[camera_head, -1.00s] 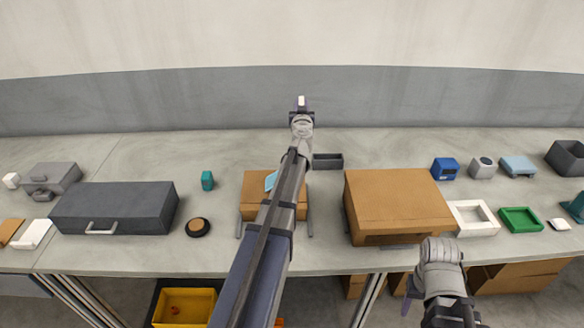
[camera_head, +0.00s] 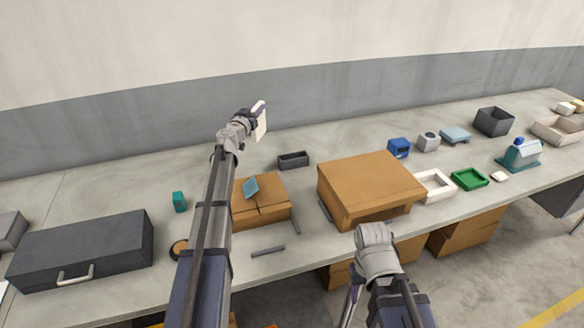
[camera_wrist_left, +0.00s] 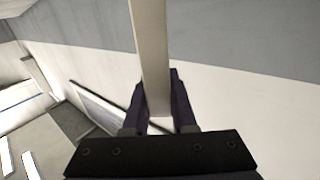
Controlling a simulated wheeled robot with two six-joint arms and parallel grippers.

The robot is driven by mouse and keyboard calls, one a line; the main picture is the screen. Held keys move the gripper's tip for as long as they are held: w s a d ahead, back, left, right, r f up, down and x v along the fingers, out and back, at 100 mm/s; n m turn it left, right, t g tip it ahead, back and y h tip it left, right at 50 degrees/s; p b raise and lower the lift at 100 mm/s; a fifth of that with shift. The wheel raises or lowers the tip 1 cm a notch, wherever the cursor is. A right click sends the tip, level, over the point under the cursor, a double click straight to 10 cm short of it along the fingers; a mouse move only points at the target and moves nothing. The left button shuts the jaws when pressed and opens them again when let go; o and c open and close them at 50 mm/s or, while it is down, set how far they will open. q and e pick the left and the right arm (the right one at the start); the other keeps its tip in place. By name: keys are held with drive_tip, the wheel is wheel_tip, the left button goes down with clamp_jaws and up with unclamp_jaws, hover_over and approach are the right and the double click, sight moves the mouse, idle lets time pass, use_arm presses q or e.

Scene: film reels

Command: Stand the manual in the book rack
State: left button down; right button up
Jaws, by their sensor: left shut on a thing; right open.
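My left gripper (camera_head: 252,112) is raised over the back of the table and shut on a thin, pale, flat thing, likely the manual (camera_head: 261,124). The manual is upright and slightly tilted, clear of the tabletop. In the left wrist view the manual (camera_wrist_left: 152,55) shows as a narrow pale strip between the two dark fingers (camera_wrist_left: 160,115). My right gripper (camera_head: 352,298) hangs low at the table's front edge, empty and open, partly hidden by its wrist. I cannot tell for certain which thing is the book rack.
A dark case (camera_head: 85,248) is at left. Green (camera_head: 469,179) and white trays (camera_head: 435,199) are at right.

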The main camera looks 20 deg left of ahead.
use_arm(q)
drive_tip(key=w+d+f+m+g+h+b, duration=0.1)
drive_tip(key=d+m+g+h, duration=0.7)
drive_tip(key=d+m+h, duration=0.45)
wheel_tip(320, 180, down, 7)
drive_tip(key=n+h+b, duration=0.1)
drive_tip(key=h+b, duration=0.1)
drive_tip(key=b, duration=0.4)
drive_tip(key=shift+d+r+n, duration=0.2)
drive_tip(key=shift+d+n, duration=0.15)
drive_tip(key=shift+d, duration=0.05)
drive_tip(key=shift+w+b, duration=0.1)
drive_tip(key=shift+b, duration=0.2)
wheel_tip(320, 180, down, 4)
drive_tip(key=b, duration=0.3)
drive_tip(key=shift+r, duration=0.15)
drive_tip(key=shift+b, duration=0.3)
drive_tip(key=c, duration=0.7)
unclamp_jaws()
